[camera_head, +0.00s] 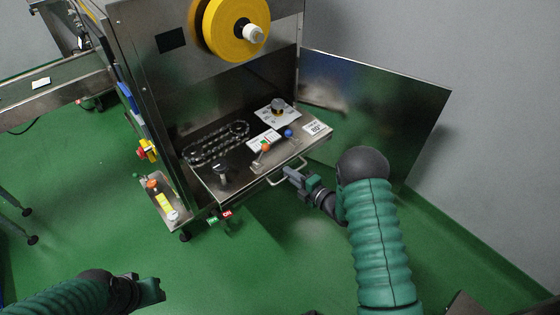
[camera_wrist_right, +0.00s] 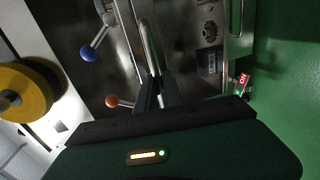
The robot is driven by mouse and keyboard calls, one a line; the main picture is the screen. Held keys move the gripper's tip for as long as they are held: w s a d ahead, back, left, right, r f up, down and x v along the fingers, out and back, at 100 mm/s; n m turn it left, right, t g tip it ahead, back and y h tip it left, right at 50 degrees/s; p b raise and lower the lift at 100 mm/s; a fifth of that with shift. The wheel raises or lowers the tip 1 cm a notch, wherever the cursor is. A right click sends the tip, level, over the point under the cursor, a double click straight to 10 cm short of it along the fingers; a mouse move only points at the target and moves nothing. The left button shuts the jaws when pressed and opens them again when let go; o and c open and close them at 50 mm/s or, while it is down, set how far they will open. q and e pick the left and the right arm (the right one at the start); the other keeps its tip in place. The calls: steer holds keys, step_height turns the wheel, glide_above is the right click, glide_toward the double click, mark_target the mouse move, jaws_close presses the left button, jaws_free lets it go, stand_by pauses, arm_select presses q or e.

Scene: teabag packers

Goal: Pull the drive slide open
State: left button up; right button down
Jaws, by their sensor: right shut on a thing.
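The drive slide (camera_head: 232,190) is a metal drawer-like tray at the bottom of the steel machine, and it stands out past the cabinet front. It carries a chain loop (camera_head: 217,143), a dark knob and levers with orange and blue balls. Its bar handle (camera_head: 277,182) runs along the front edge and also shows in the right wrist view (camera_wrist_right: 147,45). My right gripper (camera_head: 288,172) is shut on the handle; its dark fingers (camera_wrist_right: 157,92) meet the bar in the wrist view. My left gripper (camera_head: 158,289) is low at the left, away from the machine; its jaw gap is unclear.
An open metal door (camera_head: 375,110) stands to the right of the slide. A yellow reel (camera_head: 236,30) is above. Green floor in front is clear.

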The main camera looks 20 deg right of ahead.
steer(key=shift+s+d+f, duration=0.15)
steer(key=shift+s, duration=0.6)
steer(key=shift+s+d+f, duration=0.1)
steer(key=shift+s+d, duration=0.05)
steer(key=shift+s, duration=0.6)
steer(key=c, duration=1.5)
jaws_free()
steer(key=shift+w, duration=0.1)
steer(key=shift+d+r, duration=0.1)
steer(key=shift+r, duration=0.05)
steer(key=shift+p, duration=0.3)
steer(key=p+v, duration=0.5)
steer(key=v, duration=1.1)
steer(key=shift+s+d+p, duration=0.15)
steer(key=shift+s+p, duration=0.15)
steer(key=shift+s, duration=0.1)
